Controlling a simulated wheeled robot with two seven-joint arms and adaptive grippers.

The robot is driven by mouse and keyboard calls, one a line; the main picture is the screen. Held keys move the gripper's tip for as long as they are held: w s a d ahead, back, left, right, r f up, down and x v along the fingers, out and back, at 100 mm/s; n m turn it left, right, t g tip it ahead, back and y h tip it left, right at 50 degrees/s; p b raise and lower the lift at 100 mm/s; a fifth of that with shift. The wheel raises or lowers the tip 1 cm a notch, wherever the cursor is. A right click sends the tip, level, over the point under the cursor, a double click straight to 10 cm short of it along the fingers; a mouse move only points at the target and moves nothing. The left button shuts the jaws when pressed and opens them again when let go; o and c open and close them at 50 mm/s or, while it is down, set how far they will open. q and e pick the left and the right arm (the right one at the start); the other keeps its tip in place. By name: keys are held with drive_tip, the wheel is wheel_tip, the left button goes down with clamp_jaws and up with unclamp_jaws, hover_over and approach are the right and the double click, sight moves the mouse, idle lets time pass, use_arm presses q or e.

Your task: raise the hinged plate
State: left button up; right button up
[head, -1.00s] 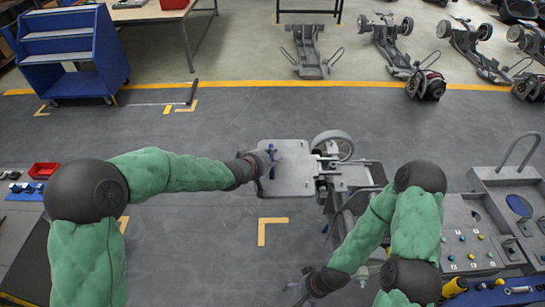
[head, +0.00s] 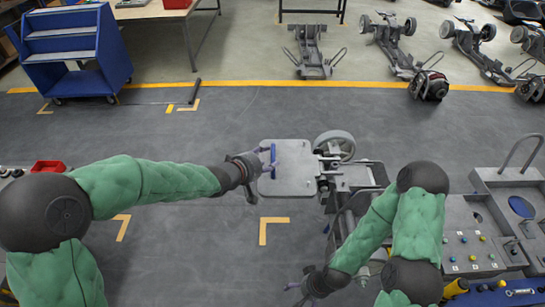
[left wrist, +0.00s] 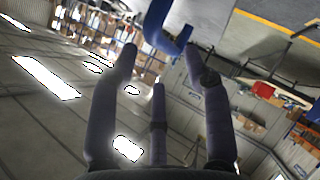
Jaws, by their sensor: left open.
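The hinged plate (head: 295,175) is a flat light-grey panel with rounded corners, in the middle of the head view. It joins the chassis frame at its right side and looks about level. A blue handle (head: 273,160) stands at its left edge. My left gripper (head: 265,161) is open at that handle. In the left wrist view the handle (left wrist: 163,30) shows just beyond and between the spread fingers; contact cannot be told. My right gripper (head: 297,286) is low in the head view, empty, with fingers spread, apart from the plate.
The chassis with its wheel (head: 335,144) stands right of the plate. A grey control console (head: 480,240) is at the right. Several other chassis stand behind the yellow floor line. A blue step cart (head: 75,50) is far left. The floor left of the plate is clear.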

use_arm(q)
drive_tip(key=v, duration=0.6)
drive_tip(key=shift+s, duration=0.1)
idle(0.9)
